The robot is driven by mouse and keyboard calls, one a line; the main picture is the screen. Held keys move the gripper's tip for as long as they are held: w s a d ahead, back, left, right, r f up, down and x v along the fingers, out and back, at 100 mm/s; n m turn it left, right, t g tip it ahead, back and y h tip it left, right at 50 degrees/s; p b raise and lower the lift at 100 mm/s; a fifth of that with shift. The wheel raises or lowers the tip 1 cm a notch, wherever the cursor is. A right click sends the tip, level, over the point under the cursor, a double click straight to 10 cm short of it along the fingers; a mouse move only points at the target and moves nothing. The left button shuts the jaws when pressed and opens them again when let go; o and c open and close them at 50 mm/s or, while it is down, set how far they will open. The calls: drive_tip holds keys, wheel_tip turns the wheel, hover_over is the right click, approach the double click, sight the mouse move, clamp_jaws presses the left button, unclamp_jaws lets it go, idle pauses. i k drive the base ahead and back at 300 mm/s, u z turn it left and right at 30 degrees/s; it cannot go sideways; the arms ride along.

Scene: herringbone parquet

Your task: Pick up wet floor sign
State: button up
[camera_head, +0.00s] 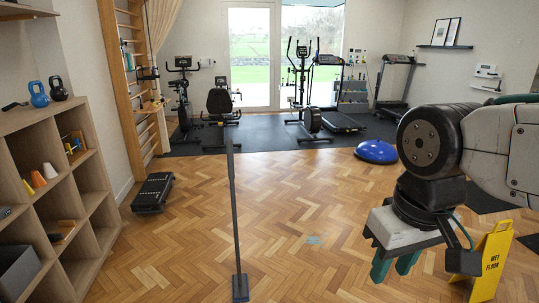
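The yellow wet floor sign (494,256) stands upright on the parquet at the lower right, with its "WET FLOOR" text showing. My arm and gripper hide part of its left side. My gripper (394,270) points down, left of the sign in the picture. Its two green fingertips are apart with nothing visible between them. The gripper looks clear of the sign's lettered panel; its exact distance in depth is hard to tell.
A wooden shelf unit (32,122) with kettlebells stands at the left. A black step platform (153,192) lies near the wall bars. A blue balance dome (376,151) and a treadmill (340,121) are farther back.

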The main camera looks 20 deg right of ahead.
sight(494, 246)
drive_tip(key=z, duration=0.15)
drive_tip(key=i, duration=1.9)
drive_tip(key=z, duration=1.1)
drive_tip(key=i, duration=1.45)
drive_tip(key=z, duration=1.3)
drive_tip(key=i, duration=0.45)
drive_tip(key=z, duration=0.1)
